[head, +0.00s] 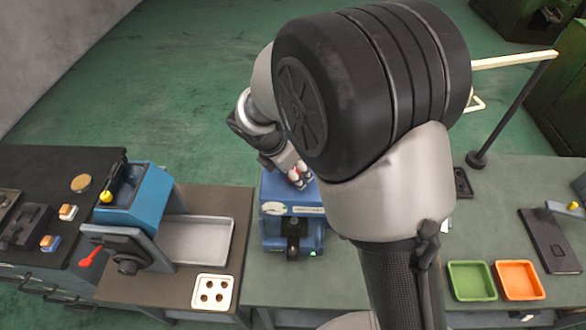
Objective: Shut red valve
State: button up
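I cannot tell for sure whether this is the red valve. My gripper (303,185) is near the middle, over the back of a smaller blue machine (291,228), well to the right of the red handle. Small red and white parts show at the gripper. My arm partly hides this area, so I cannot tell whether the fingers are open or touching anything.
A grey tray (197,240) and a white block with holes (213,292) lie between the machines. Green (471,281) and orange (520,280) trays are at the right. A dark post (510,112) stands behind them. My arm hides much of the bench's middle.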

jog(key=c, duration=1)
jog(key=shift+m, duration=0.3)
jog(key=m+p, duration=0.1)
jog(key=m+g+h+p, duration=0.1)
jog(key=m, duration=0.1)
jog(key=shift+w+a+r+m, duration=0.1)
jog(key=shift+w+m, duration=0.05)
jog(key=shift+m, duration=0.15)
jog(key=m+g+p, duration=0.1)
jog(key=m+g, duration=0.1)
jog(key=m, duration=0.2)
jog(key=shift+w+m, duration=0.15)
jog(key=shift+m, duration=0.15)
jog(key=m+g+p, duration=0.1)
jog(key=m, duration=0.3)
jog(key=shift+w+m+g, duration=0.1)
jog(key=shift+m+g, duration=0.2)
jog(key=shift+g, duration=0.1)
jog(key=shift+w+m+g+y+p, duration=0.1)
jog(key=shift+m+g+y+p, duration=0.25)
jog(key=shift+m, duration=0.75)
jog(key=shift+m+g+y+p, duration=0.15)
jog(key=shift+m+g, duration=0.3)
jog(key=shift+m, duration=0.65)
